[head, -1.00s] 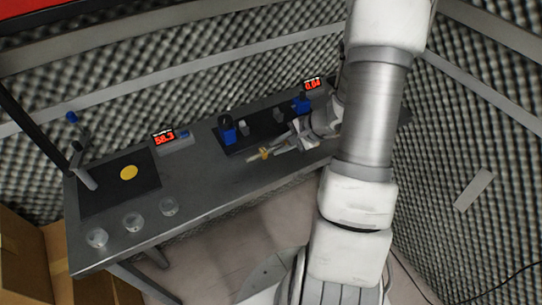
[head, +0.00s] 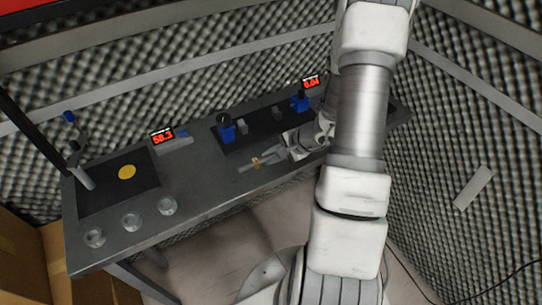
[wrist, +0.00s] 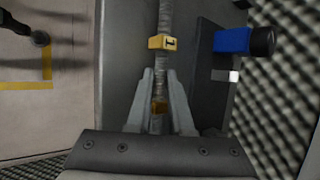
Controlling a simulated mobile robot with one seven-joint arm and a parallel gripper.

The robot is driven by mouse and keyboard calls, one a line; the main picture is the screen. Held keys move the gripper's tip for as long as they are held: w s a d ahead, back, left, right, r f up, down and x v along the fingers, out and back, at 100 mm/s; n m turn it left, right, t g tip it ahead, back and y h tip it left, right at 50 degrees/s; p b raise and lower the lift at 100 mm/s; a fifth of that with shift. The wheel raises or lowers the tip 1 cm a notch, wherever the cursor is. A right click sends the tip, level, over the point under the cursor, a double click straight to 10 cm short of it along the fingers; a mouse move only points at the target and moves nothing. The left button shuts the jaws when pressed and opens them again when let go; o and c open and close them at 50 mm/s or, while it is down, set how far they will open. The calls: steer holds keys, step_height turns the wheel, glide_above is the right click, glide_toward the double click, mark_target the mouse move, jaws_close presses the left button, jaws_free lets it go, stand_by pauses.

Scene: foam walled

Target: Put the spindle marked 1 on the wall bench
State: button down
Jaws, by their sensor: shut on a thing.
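The spindle is a thin grey rod with a yellow collar (wrist: 162,42) that bears a dark mark, which looks like a 1. In the head view the spindle (head: 246,168) lies over the front part of the grey wall bench (head: 205,185), pointing left. My gripper (head: 270,160) is shut on it. In the wrist view the rod runs between the fingers of my gripper (wrist: 159,78), with a second, orange band between them. I cannot tell whether the spindle touches the bench top or hangs just above it.
A black plate with blue clamps (head: 227,132) stands behind the spindle. A display (head: 165,138) sits to its left. Glass dishes (head: 131,222) and a dark mat with a yellow disc (head: 127,172) are at the left end. The bench middle is clear.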

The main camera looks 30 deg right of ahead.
steer(key=shift+s+f+b, duration=0.25)
steer(key=shift+f+b, duration=0.35)
steer(key=shift+b, duration=0.15)
steer(key=c, duration=1.1)
jaws_free()
steer(key=shift+r+p, duration=0.5)
steer(key=shift+p, duration=0.45)
steer(key=shift+d+r, duration=0.1)
steer(key=shift+r, duration=0.2)
steer(key=p+v, duration=0.1)
steer(key=v, duration=1)
steer(key=shift+d+r, duration=0.1)
steer(key=shift+r, duration=0.2)
